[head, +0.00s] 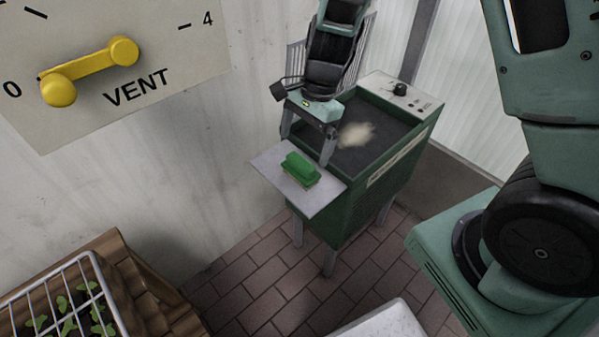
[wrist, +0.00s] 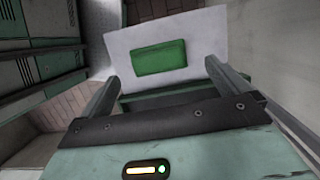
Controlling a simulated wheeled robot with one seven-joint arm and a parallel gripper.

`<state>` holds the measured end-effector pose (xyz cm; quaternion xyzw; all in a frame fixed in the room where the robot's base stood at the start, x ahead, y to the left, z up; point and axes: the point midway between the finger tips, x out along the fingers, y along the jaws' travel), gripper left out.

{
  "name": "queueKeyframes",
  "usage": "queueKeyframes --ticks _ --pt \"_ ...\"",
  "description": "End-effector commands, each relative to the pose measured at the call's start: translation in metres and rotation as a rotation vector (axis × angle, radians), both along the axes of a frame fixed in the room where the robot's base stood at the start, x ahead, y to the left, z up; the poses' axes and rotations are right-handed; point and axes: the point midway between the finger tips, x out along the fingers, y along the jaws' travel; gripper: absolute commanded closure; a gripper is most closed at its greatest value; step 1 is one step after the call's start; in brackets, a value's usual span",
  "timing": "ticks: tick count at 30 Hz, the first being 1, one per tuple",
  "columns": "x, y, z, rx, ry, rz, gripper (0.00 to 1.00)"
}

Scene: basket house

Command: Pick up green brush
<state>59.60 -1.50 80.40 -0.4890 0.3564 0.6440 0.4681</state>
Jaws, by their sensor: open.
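The green brush (head: 299,169) lies on a pale flat shelf (head: 317,203) at the side of a green machine. In the wrist view the brush (wrist: 159,57) is a green block on the pale shelf (wrist: 118,45), beyond and between my fingers. My gripper (head: 308,150) is in the head view above the shelf's far edge, close behind the brush. The wrist view also shows my gripper (wrist: 157,77) with its two fingers wide apart and nothing between them. The brush's underside shows only as a thin strip, and its bristles are hard to make out.
The green machine (head: 375,180) has a dark recessed top with a knob (head: 400,89) at its back. A wall panel with a yellow vent lever (head: 90,70) is at upper left. A wire-topped planter (head: 62,300) stands at lower left. Tiled floor (head: 262,290) lies open before the machine.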

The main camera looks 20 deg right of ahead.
Motion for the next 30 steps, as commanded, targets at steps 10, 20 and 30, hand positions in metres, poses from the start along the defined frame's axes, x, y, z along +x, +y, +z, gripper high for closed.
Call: queueKeyframes --ticks 10,20,30 --pt "-0.004 0.008 -0.032 0.001 0.001 0.001 0.0" --pt "-0.01 0.018 -0.072 0.001 0.0 0.001 0.0" --pt "-0.01 0.019 -0.072 0.001 -0.001 0.002 0.22"
